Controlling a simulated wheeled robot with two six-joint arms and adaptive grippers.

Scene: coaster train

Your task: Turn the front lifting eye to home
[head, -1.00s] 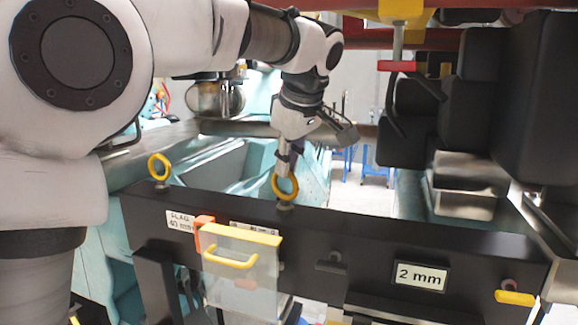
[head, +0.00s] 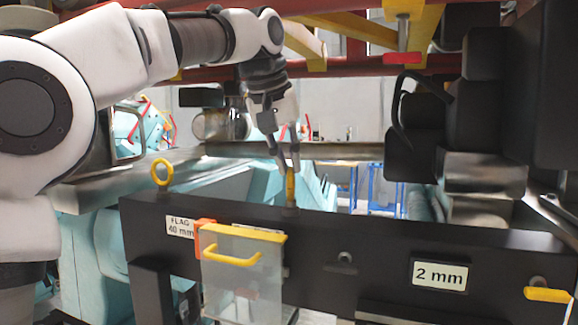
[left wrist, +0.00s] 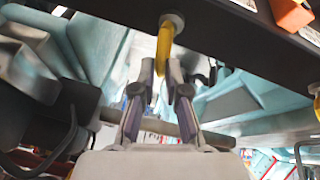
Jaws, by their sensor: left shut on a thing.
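Two yellow lifting eyes stand on top of the dark beam (head: 390,245). My left gripper (head: 288,166) comes down from above and is shut on the lifting eye (head: 290,188) near the beam's middle. That eye shows almost edge-on in the head view. The other lifting eye (head: 162,173), at the left, shows its open ring and is free. In the left wrist view the two fingertips (left wrist: 161,84) lie on either side of the held eye (left wrist: 166,42). I cannot tell any home mark from these frames. My right gripper is not in view.
A clear box with a yellow handle (head: 232,258) and an orange clip (head: 205,238) hang on the beam's front. A "2 mm" label (head: 438,276) and a yellow lever (head: 548,295) are at the right. Dark blocks (head: 480,130) hang at the upper right.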

